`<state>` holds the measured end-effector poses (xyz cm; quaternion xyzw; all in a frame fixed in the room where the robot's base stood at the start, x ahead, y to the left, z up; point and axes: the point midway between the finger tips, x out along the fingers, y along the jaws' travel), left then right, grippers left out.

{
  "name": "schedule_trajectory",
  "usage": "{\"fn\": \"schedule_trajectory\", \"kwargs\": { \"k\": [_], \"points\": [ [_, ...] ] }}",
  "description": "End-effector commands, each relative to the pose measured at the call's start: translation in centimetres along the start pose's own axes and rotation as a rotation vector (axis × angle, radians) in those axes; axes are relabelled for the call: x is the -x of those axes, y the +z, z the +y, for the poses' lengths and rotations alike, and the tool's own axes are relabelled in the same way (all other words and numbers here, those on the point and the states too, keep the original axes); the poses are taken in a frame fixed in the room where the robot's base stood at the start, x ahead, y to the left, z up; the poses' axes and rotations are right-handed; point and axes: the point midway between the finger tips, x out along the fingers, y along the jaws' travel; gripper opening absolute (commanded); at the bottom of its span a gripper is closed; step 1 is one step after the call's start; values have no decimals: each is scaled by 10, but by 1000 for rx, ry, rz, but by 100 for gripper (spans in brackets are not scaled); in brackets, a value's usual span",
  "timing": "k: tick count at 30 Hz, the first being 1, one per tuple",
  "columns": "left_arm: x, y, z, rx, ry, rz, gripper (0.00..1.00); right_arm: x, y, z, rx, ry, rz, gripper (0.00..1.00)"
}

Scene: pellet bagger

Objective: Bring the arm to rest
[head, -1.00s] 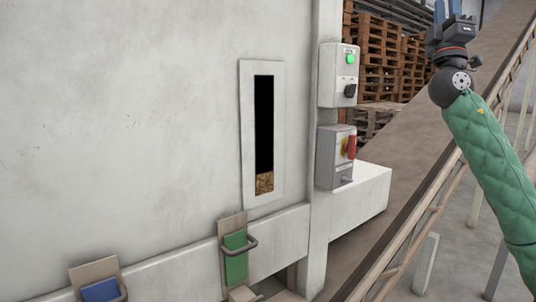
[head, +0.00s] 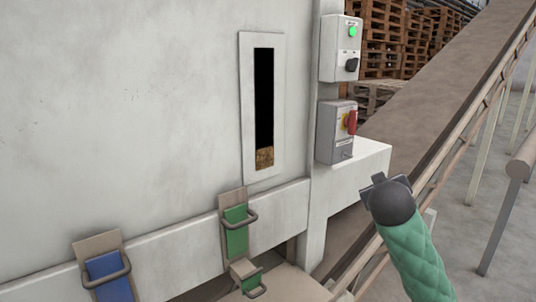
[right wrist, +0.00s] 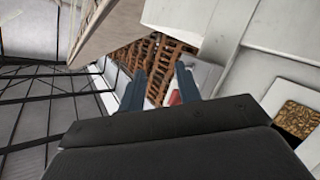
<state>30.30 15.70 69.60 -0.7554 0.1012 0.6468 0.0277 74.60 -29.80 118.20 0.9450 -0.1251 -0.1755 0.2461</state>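My right arm (head: 415,262) in its green quilted sleeve comes up from the lower right of the head view. Its dark wrist and right gripper (head: 376,182) are in front of the conveyor, to the right of and below the control boxes. The wrist joint hides most of the gripper there. In the right wrist view the two blue-grey fingers of the gripper (right wrist: 160,76) stand apart with nothing held between them. My left gripper is not in view.
A white machine wall has a sight window (head: 264,110) with pellets at its bottom. A box with a lit green button (head: 341,47) hangs above a box with a red switch (head: 337,132). Blue (head: 108,276) and green (head: 236,231) items hang below. A conveyor (head: 425,120) slopes at right.

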Motion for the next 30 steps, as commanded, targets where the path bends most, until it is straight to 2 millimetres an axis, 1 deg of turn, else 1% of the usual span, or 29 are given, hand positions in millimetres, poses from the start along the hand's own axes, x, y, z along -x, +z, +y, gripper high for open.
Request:
{"fn": "schedule_trajectory", "kwargs": {
  "k": [1, 3, 5, 6, 12, 14, 15, 20, 21, 26, 30],
  "points": [
    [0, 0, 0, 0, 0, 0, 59, 4, 21, -20, -3, -50, -36, 34],
    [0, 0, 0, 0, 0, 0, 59, 11, 46, -43, -6, -111, -80, 34],
    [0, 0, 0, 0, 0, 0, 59, 17, 66, -62, -9, -162, -114, 34],
    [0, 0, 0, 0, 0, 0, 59, 22, 80, -74, -11, -192, -137, 34],
    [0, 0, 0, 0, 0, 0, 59, 50, 142, -127, -29, -334, -229, 34],
    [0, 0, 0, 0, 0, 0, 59, 58, 159, -141, -36, -371, -252, 34],
    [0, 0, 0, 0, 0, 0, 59, 65, 170, -150, -41, -394, -269, 34],
    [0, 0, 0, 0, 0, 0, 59, 91, 216, -182, -62, -473, -338, 34],
    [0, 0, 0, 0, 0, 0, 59, 97, 227, -189, -67, -489, -357, 34],
    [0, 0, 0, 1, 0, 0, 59, 125, 273, -213, -89, -540, -437, 34],
    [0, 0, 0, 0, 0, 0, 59, 150, 314, -233, -106, -579, -515, 34]
  ]
}}
